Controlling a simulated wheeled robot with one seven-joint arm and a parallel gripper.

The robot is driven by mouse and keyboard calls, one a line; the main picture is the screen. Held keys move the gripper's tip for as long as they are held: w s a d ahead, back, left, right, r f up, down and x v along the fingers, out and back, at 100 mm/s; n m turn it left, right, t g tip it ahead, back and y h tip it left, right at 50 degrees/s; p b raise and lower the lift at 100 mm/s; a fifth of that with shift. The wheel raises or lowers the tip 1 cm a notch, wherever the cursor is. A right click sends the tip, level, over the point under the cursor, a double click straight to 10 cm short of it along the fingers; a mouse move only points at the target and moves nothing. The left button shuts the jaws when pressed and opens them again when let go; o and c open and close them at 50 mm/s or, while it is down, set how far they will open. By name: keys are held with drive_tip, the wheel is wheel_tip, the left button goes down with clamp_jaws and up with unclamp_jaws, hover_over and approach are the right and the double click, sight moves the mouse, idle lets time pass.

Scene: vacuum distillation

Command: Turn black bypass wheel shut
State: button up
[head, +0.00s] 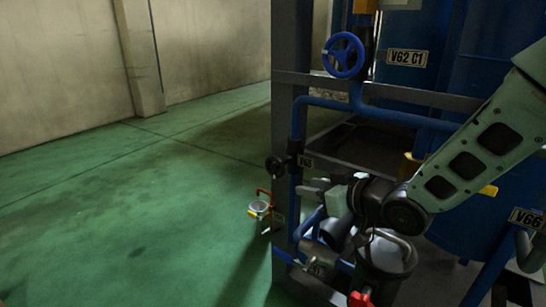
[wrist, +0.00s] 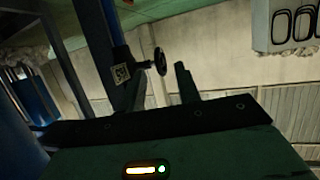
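The small black bypass wheel (head: 274,166) sits on the left side of the dark frame post in the head view, with a tag beside it. In the wrist view the wheel (wrist: 160,61) appears edge-on, just beyond the gap between my fingertips. My gripper (head: 302,189) is beside the post, below and to the right of the wheel. In the wrist view its two fingers (wrist: 161,72) stand apart with nothing between them, so it is open. I cannot tell whether a finger touches the post or the pipe.
A blue wheel (head: 343,55) is mounted above on blue piping, by a V62 C1 label (head: 407,57). The dark frame post (head: 290,115) stands close to my gripper. A red-handled valve (head: 360,299) is low in front. Green floor (head: 120,220) lies open at left.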

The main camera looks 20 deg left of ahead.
sight(275, 167)
drive_tip(key=w+a+y, duration=0.1)
drive_tip(key=w+a, duration=0.2)
drive_tip(key=a, duration=0.1)
drive_tip(key=w+a+r+n+y+b, duration=0.1)
drive_tip(key=w+a+y, duration=0.1)
drive_tip(key=a, duration=0.2)
drive_tip(key=w+a+r+n+y+b, duration=0.1)
drive_tip(key=w+a, duration=0.2)
drive_tip(key=a, duration=0.1)
drive_tip(key=shift+w+a+g, duration=0.25)
drive_tip(key=shift+w+g, duration=0.05)
drive_tip(key=shift+w, duration=0.05)
clamp_jaws()
